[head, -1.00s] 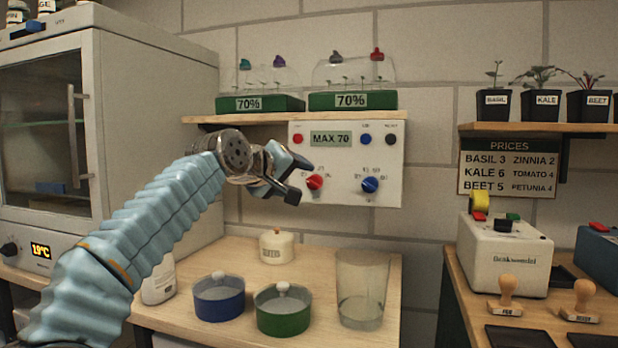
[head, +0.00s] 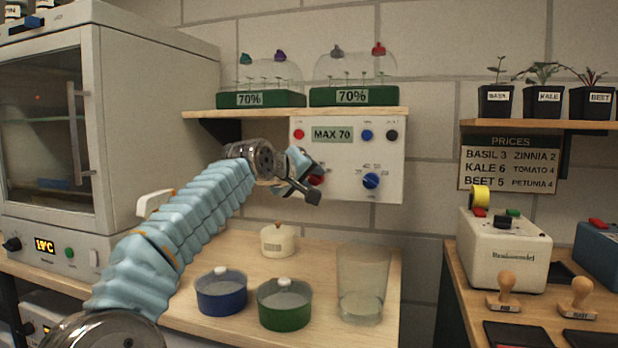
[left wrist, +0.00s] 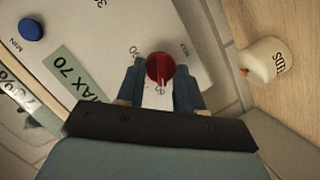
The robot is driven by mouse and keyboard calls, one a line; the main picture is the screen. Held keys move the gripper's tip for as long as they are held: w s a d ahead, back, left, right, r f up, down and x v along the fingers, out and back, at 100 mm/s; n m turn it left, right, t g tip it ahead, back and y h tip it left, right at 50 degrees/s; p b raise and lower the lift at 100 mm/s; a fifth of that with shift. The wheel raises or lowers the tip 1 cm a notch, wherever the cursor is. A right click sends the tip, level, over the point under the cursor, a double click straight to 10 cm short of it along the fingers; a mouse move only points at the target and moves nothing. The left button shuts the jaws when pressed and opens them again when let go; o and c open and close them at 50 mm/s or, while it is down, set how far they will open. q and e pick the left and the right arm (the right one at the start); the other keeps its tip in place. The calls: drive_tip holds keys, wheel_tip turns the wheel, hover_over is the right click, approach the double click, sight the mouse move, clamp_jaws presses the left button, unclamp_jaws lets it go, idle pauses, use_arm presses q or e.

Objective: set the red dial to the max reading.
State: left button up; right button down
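The red dial (head: 317,180) is on the lower left of the white control panel (head: 337,189), partly covered by my left gripper in the head view. In the left wrist view the red dial (left wrist: 159,66) is round and lies between the tips of my left gripper (left wrist: 160,80). One blue finger is on each side, spread about the dial's width; whether they touch it is unclear. In the head view my left gripper (head: 314,181) is open at the dial. The panel's green label (head: 332,134) reads MAX 70. My right gripper is not in view.
A blue dial (head: 371,181) sits right of the red one. Red, blue and black buttons line the panel top. A shelf (head: 250,114) with two domed trays is above. Blue (head: 221,299) and green (head: 284,312) pots, a lidded jar (head: 277,241) and a clear vessel (head: 361,290) stand below.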

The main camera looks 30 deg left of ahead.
use_arm(q)
drive_tip(key=shift+c, duration=0.9)
drive_tip(key=m, duration=0.1)
drive_tip(key=m+y, duration=0.1)
drive_tip(key=shift+d+r+m+g, duration=0.1)
drive_tip(key=shift+d+m+g, duration=0.1)
drive_tip(key=shift+m+g, duration=0.1)
drive_tip(key=shift+w+d+m+g+y, duration=0.1)
drive_tip(key=shift+m+g+y, duration=0.2)
drive_tip(key=shift+m+y, duration=1)
drive_tip(key=shift+m, duration=0.3)
drive_tip(key=o, duration=1)
drive_tip(key=shift+o, duration=0.2)
